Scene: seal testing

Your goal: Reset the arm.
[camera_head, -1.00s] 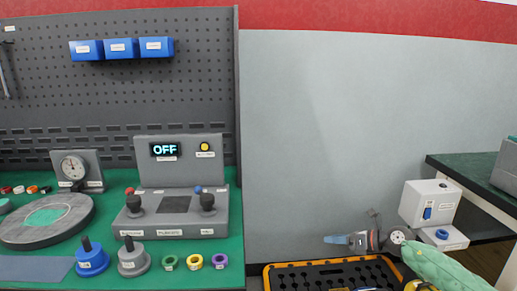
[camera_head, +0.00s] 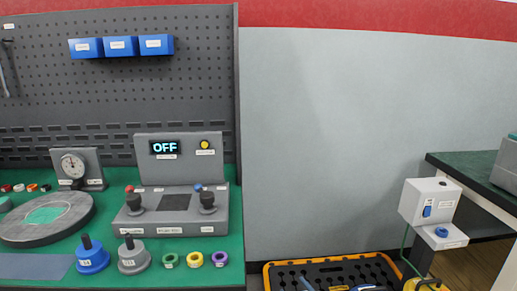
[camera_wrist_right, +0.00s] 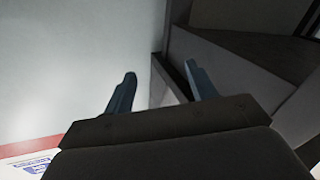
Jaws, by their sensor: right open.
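My right gripper (camera_wrist_right: 160,80) shows in the right wrist view with its two blue-grey fingers spread apart and nothing between them. It faces a pale wall, with dark grey surfaces beyond its right finger. Neither of my arms shows in the head view, so my left gripper is out of sight.
A green-topped bench (camera_head: 237,240) on the left carries a control unit (camera_head: 180,200) reading OFF, a gauge (camera_head: 76,170) and several coloured rings. An orange-edged tool tray (camera_head: 268,276) lies low in the middle. A white box (camera_head: 430,201) stands at right. The wall area between is clear.

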